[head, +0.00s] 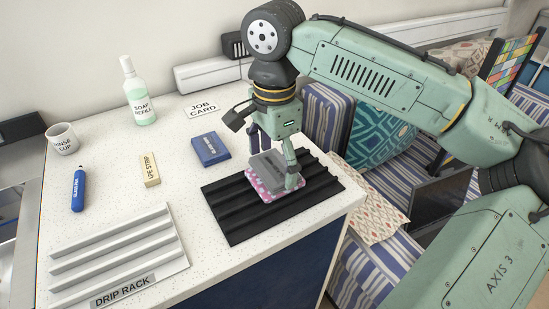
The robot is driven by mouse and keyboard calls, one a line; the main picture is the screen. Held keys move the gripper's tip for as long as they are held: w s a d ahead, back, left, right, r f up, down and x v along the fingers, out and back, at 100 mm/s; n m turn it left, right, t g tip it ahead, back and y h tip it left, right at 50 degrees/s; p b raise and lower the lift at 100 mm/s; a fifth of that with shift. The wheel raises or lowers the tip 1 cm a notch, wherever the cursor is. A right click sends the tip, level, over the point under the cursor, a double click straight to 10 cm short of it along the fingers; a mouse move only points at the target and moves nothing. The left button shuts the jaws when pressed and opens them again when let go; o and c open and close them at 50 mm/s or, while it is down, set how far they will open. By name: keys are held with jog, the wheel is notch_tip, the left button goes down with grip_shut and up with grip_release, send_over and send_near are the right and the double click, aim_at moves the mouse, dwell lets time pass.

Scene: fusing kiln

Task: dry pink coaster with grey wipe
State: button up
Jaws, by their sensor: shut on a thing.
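My gripper (273,165) points down over the black ribbed mat near the front right of the worktop. It is shut on a grey block-shaped wipe (268,168). The wipe sits over the pink coaster (262,195), which has a pale pattern and lies on the black ribbed mat (232,222). The wipe covers much of the coaster's upper face, and its front edge shows. I cannot tell whether the wipe presses on the coaster or is just above it.
A white drip rack (118,250) lies at front left. A blue box (210,150), a tan block (150,170), a blue pen-like tool (78,190), a cup (62,140), a soap bottle (137,95) and a job card (202,107) stand around. The worktop's right edge is close to the mat.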

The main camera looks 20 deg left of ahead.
jog(key=shift+f, duration=0.45)
dwell(0.4)
jog(key=o, duration=0.7)
jog(key=shift+o, duration=0.2)
jog(key=shift+r, duration=0.25)
dwell(0.3)
jog(key=shift+c, duration=0.3)
jog(key=shift+s+d+f, duration=0.1)
jog(key=shift+s, duration=0.1)
grip_shut()
dwell(0.8)
dwell(0.3)
